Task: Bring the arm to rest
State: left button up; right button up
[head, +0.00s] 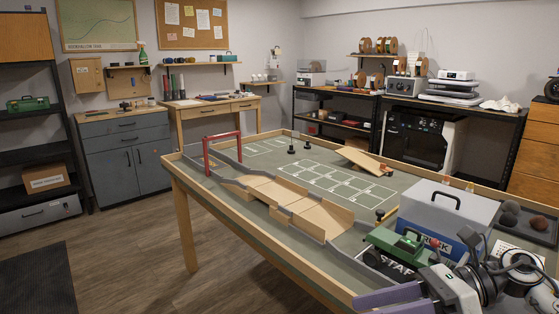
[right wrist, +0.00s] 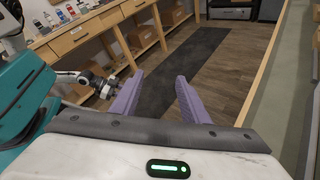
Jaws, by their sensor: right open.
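My right gripper (head: 388,302) reaches in at the bottom right of the head view, over the table's near edge. Its two purple fingers also show in the right wrist view (right wrist: 156,98), spread apart with nothing between them but floor beyond. The right arm's grey and black links run to the right edge of the head view. My left gripper is not in the head view. At the left of the right wrist view a grey and black arm part (right wrist: 88,80) shows, perhaps of my left arm; its jaws cannot be made out.
The wood-rimmed table (head: 232,211) holds a wooden ramp course (head: 285,195), a red gate (head: 222,150), a grey toolbox (head: 445,210) and a green crawler (head: 398,245) close by my right gripper.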

jog(key=w+a+f+m+t+y+p, duration=0.15)
jog(key=a+m+t, duration=0.45)
jog(key=m+t, duration=0.85)
jog(key=d+f+m+h, duration=0.3)
jog(key=f+m+h, duration=0.55)
jog(key=m, duration=0.95)
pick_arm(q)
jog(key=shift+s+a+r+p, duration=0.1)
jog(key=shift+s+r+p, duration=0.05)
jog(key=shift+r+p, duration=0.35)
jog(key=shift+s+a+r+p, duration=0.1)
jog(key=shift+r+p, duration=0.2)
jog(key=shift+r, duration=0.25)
pick_arm(e)
jog(key=s+f+m+g+h, duration=0.4)
jog(key=s+f+m+g, duration=0.3)
jog(key=s+f+m, duration=0.6)
jog(key=s+f, duration=0.5)
jog(key=f, duration=0.1)
jog(key=shift+s+d+f+g, duration=0.15)
jog(key=shift+s+d+g, duration=0.05)
jog(key=shift+d+g, duration=0.15)
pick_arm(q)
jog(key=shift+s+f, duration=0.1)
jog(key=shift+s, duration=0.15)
